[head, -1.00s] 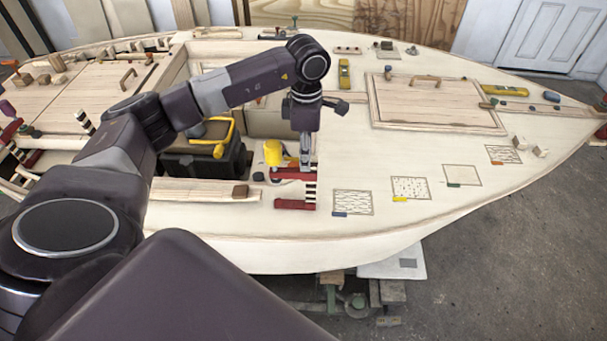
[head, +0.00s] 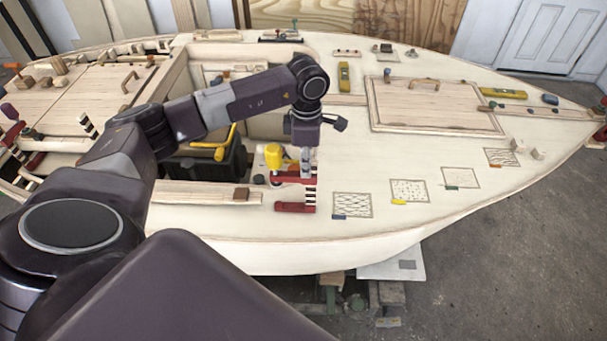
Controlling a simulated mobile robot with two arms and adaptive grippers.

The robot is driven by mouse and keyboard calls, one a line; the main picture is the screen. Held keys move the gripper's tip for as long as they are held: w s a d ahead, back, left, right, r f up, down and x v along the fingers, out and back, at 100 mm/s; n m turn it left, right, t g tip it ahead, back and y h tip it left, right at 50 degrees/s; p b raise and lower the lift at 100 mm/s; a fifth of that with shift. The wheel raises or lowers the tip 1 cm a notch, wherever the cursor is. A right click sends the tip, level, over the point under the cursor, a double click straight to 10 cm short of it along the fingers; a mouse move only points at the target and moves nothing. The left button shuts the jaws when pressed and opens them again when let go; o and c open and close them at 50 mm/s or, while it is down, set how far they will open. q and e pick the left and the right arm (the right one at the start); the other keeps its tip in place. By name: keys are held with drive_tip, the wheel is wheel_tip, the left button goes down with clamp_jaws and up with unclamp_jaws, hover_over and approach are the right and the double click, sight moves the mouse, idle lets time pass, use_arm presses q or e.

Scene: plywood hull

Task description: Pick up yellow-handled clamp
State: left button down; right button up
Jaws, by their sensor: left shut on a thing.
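The yellow-handled clamp stands upright at the cockpit's front edge in the head view. Its bulky yellow handle (head: 273,157) is at the top left, with a red jaw beside it and a lower red jaw (head: 295,207) below near a black-and-white striped bar (head: 310,196). My left gripper (head: 305,168) points down and is shut on the clamp, just right of the yellow handle. Its fingertips are small, and partly hidden against the clamp. Whether the clamp is clear of the hull edge cannot be told. My right gripper is not in view.
A black toolbox (head: 205,166) with a yellow handle sits in the cockpit, left of the clamp. Patterned squares (head: 352,205) and a raised hatch (head: 437,106) are on the deck to the right. More clamps stand at far left.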

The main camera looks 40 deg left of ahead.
use_arm(q)
drive_tip(key=shift+r, duration=0.1)
drive_tip(key=shift+w+r, duration=0.1)
drive_tip(key=shift+r, duration=0.35)
wheel_tip(320, 180, up, 19)
drive_tip(key=b, duration=0.3)
drive_tip(key=shift+a, duration=0.1)
idle(0.3)
